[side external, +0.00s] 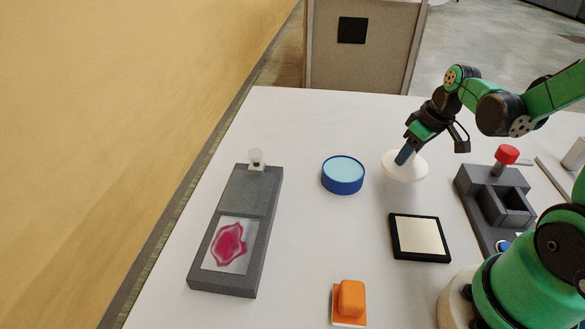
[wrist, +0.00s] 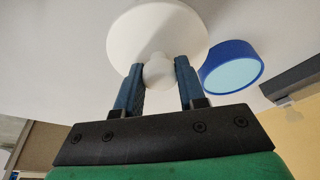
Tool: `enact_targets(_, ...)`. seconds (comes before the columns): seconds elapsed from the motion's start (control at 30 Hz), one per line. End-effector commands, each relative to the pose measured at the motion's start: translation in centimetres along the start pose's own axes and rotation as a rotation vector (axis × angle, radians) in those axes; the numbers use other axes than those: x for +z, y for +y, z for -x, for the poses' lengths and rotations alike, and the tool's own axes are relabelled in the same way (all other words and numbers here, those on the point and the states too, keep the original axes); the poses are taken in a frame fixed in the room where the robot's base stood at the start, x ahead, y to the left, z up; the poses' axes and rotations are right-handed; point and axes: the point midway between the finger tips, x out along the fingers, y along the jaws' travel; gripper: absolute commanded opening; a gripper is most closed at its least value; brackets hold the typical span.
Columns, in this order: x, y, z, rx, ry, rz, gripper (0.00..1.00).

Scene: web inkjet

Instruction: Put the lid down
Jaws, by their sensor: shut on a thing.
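The lid is a white round disc (side external: 404,170) with a round white knob. It is at the back of the table, to the right of the blue dish, in the side view. In the wrist view the lid (wrist: 150,25) fills the upper middle. My gripper (side external: 402,160) has its blue fingers on either side of the knob and is shut on it; the wrist view also shows the fingertips (wrist: 158,75). The lid looks roughly level. I cannot tell whether it touches the table or hangs just above it.
A blue dish (side external: 343,176) with light-blue inside stands left of the lid. A black-framed pad (side external: 419,238) lies in front. A grey slab with a pink picture (side external: 238,200) is at left, an orange block (side external: 350,300) near the front. A grey fixture with a red knob (side external: 507,154) stands right.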

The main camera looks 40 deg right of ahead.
Motion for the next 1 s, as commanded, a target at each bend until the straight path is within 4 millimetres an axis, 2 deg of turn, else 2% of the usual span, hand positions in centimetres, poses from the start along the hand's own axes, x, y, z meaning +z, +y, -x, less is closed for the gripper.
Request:
enact_targets(0.17,0.2,0.0,-0.9,0.0,0.0,0.0,0.0)
enact_targets(0.5,1.2,0.0,-4.1,0.0,0.0,0.0,0.0)
enact_targets(0.97,1.3,0.0,-4.7,0.0,0.0,0.0,0.0)
enact_targets(1.0,1.3,0.0,-4.6,0.0,0.0,0.0,0.46)
